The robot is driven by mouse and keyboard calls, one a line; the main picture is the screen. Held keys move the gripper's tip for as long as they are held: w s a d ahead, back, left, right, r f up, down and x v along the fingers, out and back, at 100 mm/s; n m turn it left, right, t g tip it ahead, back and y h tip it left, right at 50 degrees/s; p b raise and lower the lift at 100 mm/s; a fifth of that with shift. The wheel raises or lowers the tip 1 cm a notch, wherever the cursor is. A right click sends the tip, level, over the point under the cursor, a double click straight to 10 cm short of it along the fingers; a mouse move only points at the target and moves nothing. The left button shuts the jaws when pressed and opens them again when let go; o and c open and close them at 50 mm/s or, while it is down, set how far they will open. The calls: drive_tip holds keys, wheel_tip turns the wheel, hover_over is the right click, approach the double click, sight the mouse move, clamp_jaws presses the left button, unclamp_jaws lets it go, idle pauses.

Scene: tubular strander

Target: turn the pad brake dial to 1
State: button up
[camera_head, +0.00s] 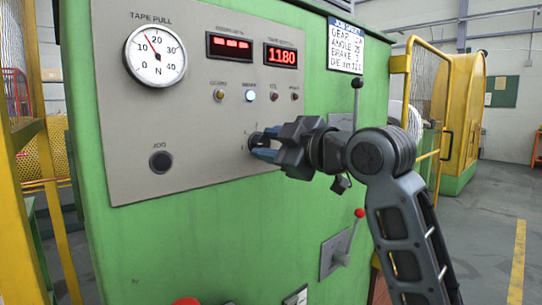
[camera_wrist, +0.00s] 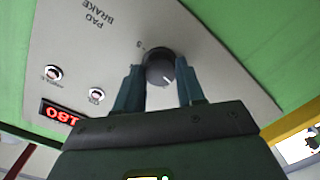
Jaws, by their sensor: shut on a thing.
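The pad brake dial (camera_wrist: 157,66) is a dark round knob on the grey panel, with a white pointer mark toward the lower right of its face in the wrist view. A small figure, seemingly 5, is beside it, and the label PAD BRAKE (camera_wrist: 97,17) reads upside down. My gripper (camera_wrist: 160,84) is shut on the dial, one blue-grey finger on each side. In the head view my gripper (camera_head: 264,146) reaches the panel from the right and mostly hides the dial (camera_head: 253,141). The other figures of its scale cannot be read.
The grey panel (camera_head: 205,150) also carries a tape pull gauge (camera_head: 155,54), red displays showing 1180 (camera_head: 280,55) on one, several small lamps and a black JOG button (camera_head: 160,161). A black-knobbed lever (camera_head: 357,95) and a red-knobbed lever (camera_head: 345,245) stand near my arm.

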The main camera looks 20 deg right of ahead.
drive_tip(key=shift+n+b, duration=0.9)
drive_tip(key=shift+n, duration=0.7)
drive_tip(key=o, duration=1)
drive_tip(key=shift+o, duration=0.2)
drive_tip(key=shift+s, duration=0.15)
drive_tip(key=v, duration=0.7)
drive_tip(key=shift+s, duration=0.3)
